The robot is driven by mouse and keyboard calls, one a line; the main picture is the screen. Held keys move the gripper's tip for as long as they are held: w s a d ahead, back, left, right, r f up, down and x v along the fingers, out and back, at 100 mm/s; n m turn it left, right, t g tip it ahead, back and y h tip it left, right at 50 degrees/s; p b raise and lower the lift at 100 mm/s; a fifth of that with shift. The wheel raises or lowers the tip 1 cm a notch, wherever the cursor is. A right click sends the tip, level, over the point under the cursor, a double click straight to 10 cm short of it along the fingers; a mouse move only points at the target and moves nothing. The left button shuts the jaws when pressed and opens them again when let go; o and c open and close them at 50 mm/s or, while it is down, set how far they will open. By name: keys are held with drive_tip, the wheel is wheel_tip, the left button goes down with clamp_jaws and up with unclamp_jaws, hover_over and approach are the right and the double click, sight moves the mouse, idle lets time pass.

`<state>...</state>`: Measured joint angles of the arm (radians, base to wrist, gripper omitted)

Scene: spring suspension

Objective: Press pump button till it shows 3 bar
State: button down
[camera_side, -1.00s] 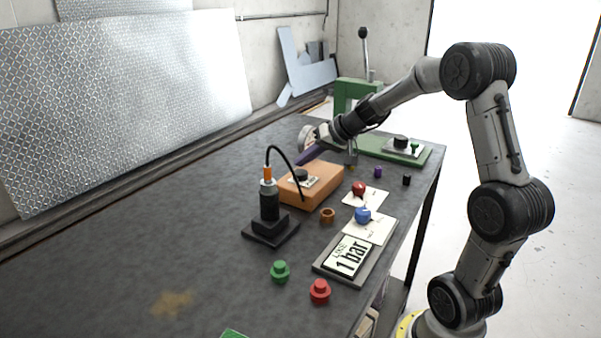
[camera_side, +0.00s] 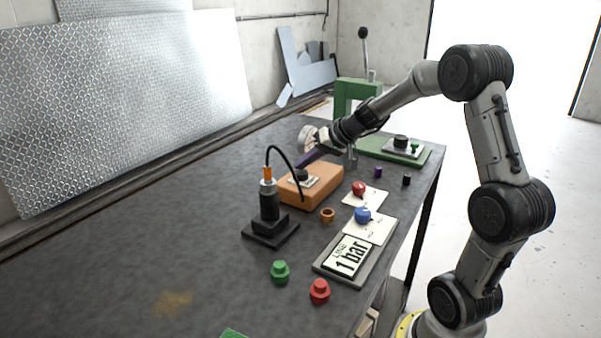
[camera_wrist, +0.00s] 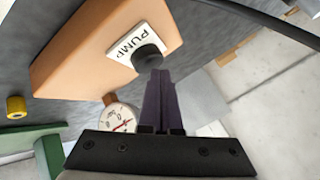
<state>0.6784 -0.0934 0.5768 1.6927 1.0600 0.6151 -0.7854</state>
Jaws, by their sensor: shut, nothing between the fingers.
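The orange pump box (camera_side: 318,190) stands on the dark bench, with a black pump button (camera_side: 301,174) on a white plate. In the wrist view the plate (camera_wrist: 119,50) reads PUMP and the black button (camera_wrist: 148,57) is on it. My gripper (camera_side: 299,165) is shut and empty, with its purple fingers reaching to the button. In the wrist view the fingertips (camera_wrist: 160,74) are at the button's edge; I cannot tell whether they touch or press it. The display (camera_side: 347,256) reads LIVE 1 bar. A round white gauge (camera_wrist: 122,117) shows beside the box.
A black spring unit (camera_side: 269,203) with a hose stands left of the box. A blue knob (camera_side: 362,214), red knob (camera_side: 358,188), green knob (camera_side: 280,271) and red knob (camera_side: 320,290) are nearby. A green press (camera_side: 357,92) stands behind. The bench's left side is clear.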

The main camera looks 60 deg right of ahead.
sight(304, 173)
drive_tip(key=shift+f, duration=0.9)
idle(0.8)
drive_tip(key=shift+r, duration=1.3)
drive_tip(key=shift+r, duration=2.55)
